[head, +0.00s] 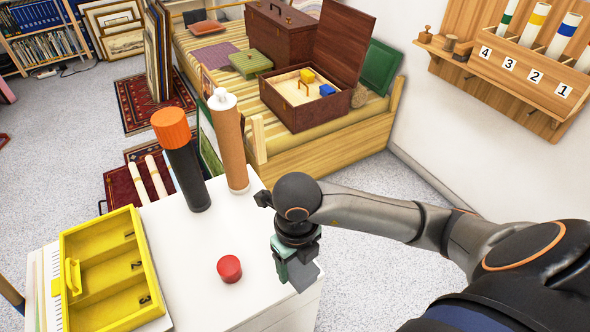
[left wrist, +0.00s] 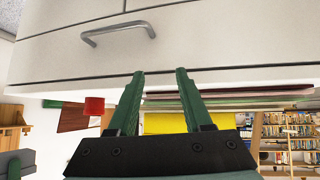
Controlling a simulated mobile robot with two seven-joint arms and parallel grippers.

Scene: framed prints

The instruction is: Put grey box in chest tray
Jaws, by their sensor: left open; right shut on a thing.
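My right gripper (head: 293,262) is shut on a small grey box (head: 305,277) at the right edge of the white cabinet top. Its fingers hide part of the box. An open brown chest (head: 320,112) stands on the striped bench with its lid raised. The gripper is well in front of the chest. My left gripper (left wrist: 160,95) is open and empty in the left wrist view, below a drawer handle (left wrist: 118,32).
A red cylinder (head: 229,268), a dark tube with orange cap (head: 184,165), a brown tube (head: 231,145) and a yellow compartment tray (head: 103,270) stand on the white cabinet top (head: 190,240). A closed brown chest (head: 281,40) is behind. A numbered wall rack (head: 520,75) is at right.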

